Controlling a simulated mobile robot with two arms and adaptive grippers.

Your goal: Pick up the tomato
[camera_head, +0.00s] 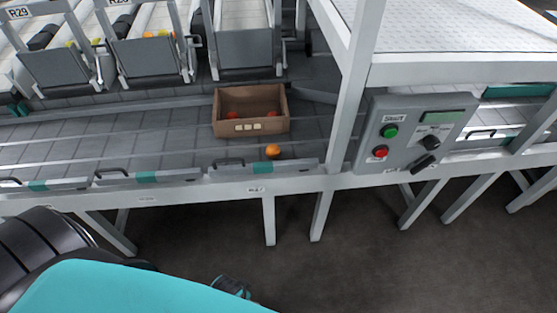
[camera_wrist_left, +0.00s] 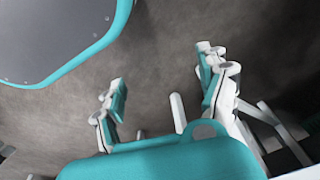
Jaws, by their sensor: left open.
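An orange-red tomato (camera_head: 273,151) sits alone at the front edge of the grey conveyor, just in front of a brown box (camera_head: 250,125). The box holds a few red tomatoes, partly hidden by its walls. My left gripper (camera_wrist_left: 165,88) shows in the left wrist view with its two fingers wide apart and nothing between them, above bare floor. The tomato is not in that view. In the head view only a small dark and teal piece shows low down, and I cannot tell whether it is this gripper. My right gripper is not in view.
A grey control box (camera_head: 410,130) with green and red buttons hangs on the white frame right of the tomato. A white post (camera_head: 352,85) stands between them. Several chutes line the back. A low front rail (camera_head: 262,167) runs before the tomato. The conveyor left of the box is clear.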

